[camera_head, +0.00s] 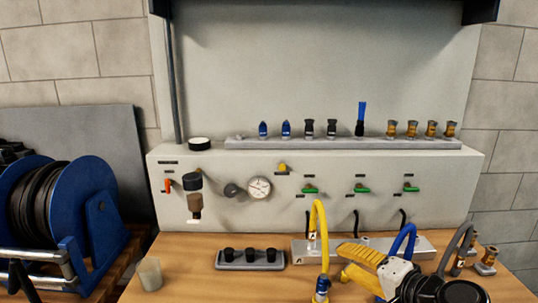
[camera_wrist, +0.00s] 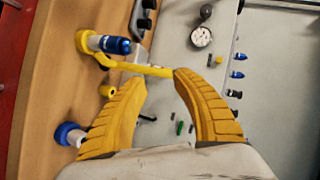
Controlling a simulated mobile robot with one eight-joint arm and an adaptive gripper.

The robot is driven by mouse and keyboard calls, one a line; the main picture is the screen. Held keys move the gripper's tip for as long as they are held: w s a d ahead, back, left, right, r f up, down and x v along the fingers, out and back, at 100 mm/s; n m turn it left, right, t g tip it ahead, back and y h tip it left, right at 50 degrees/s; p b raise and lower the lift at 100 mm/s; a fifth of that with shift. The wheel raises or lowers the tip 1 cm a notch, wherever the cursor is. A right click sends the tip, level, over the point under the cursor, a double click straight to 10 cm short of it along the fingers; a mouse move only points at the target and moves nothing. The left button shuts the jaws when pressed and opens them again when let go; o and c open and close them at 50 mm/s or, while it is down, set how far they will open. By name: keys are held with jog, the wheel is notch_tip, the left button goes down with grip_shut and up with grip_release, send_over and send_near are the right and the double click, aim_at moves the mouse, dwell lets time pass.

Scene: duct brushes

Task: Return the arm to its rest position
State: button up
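My gripper (camera_head: 344,262) is low over the right part of the bench in the head view, with its yellow ribbed fingers pointing left. In the wrist view the fingertips (camera_wrist: 160,77) are apart, and I see nothing clamped between them. A yellow hose (camera_head: 323,235) arches just left of the fingertips, with a blue-tipped end fitting (camera_head: 321,288) hanging low. In the wrist view the yellow hose (camera_wrist: 140,68) passes across the fingertips; whether it touches them I cannot tell. My arm's dark joints fill the head view's lower right corner.
A rail (camera_head: 340,144) on the panel holds blue, black and brass fittings and an upright blue brush (camera_head: 360,118). A small grey rack (camera_head: 250,260), a beige cup (camera_head: 149,274) and a blue hose reel (camera_head: 60,208) stand left. Blue and grey hoses arch near my arm.

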jog(key=s+f+n+g+h, duration=0.3)
jog(key=s+n, duration=0.6)
jog(key=s, duration=0.6)
jog(key=g+h, duration=0.2)
jog(key=h, duration=0.1)
jog(key=shift+s+d+f+h, duration=0.15)
jog(key=shift+s+d+h, duration=0.25)
